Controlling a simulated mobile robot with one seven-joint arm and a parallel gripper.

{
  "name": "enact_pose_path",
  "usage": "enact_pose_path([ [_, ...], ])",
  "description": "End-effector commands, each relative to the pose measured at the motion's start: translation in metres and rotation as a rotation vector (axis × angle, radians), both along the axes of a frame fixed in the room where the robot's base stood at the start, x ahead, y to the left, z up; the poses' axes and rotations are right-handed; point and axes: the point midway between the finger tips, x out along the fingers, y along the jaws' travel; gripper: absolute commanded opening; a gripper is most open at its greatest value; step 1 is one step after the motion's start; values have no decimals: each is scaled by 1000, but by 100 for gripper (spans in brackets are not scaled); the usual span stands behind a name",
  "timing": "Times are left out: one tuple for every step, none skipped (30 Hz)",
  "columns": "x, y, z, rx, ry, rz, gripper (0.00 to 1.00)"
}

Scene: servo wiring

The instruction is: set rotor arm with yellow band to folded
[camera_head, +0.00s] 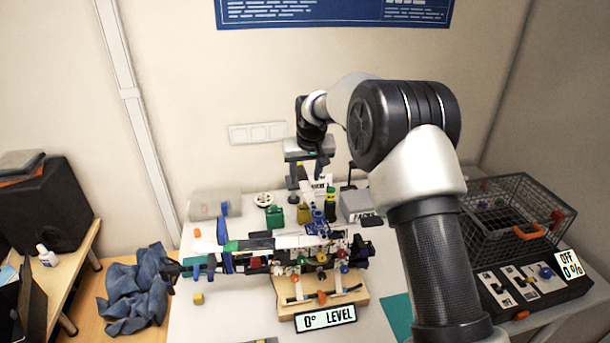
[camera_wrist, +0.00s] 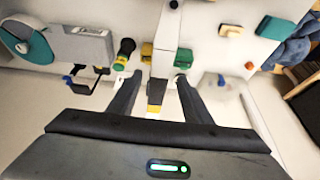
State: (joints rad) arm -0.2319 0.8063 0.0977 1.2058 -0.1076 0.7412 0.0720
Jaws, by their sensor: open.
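A drone-like machine with several rotor arms (camera_head: 285,250) lies on a wooden stand (camera_head: 348,296) in the middle of the table. Coloured bands and knobs crowd it, including a green band (camera_head: 231,246). I cannot tell for certain which rotor arm carries the yellow band. My gripper (camera_head: 320,168) is at the back of the table, above and behind the machine. In the wrist view my gripper (camera_wrist: 157,88) is open, with its fingers apart. A narrow piece with yellow parts (camera_wrist: 156,92) shows between the fingers; I cannot tell whether it touches them.
A green container (camera_head: 275,216), a yellow container (camera_head: 303,213) and a dark green cylinder (camera_head: 330,204) stand behind the machine. A wire basket (camera_head: 515,215) and a switch panel (camera_head: 525,285) are at the right. A sign (camera_head: 326,319) reads "0° LEVEL". The table's front left is mostly clear.

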Motion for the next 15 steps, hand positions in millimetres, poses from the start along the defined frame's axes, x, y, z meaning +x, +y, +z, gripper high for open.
enact_pose_path([
  [1, 0, -3, 0, 1, 0, 45],
  [2, 1, -5, 0, 1, 0, 45],
  [2, 1, -6, 0, 0, 0, 45],
  [3, 1, -7, 0, 0, 0, 45],
  [3, 1, -7, 0, 0, 0, 45],
  [3, 1, -8, 0, -1, 0, 45],
  [3, 1, -8, 0, -1, 0, 45],
  [3, 1, -8, 0, -1, 0, 45],
  [3, 1, -8, 0, -1, 0, 45],
  [3, 1, -8, 0, -1, 0, 45],
  [3, 1, -8, 0, -1, 0, 45],
  [3, 1, -8, 0, 0, 0, 44],
  [3, 1, -8, 0, 0, 0, 39],
  [3, 1, -8, 0, 0, 0, 34],
  [3, 1, -8, 0, 0, 0, 27],
])
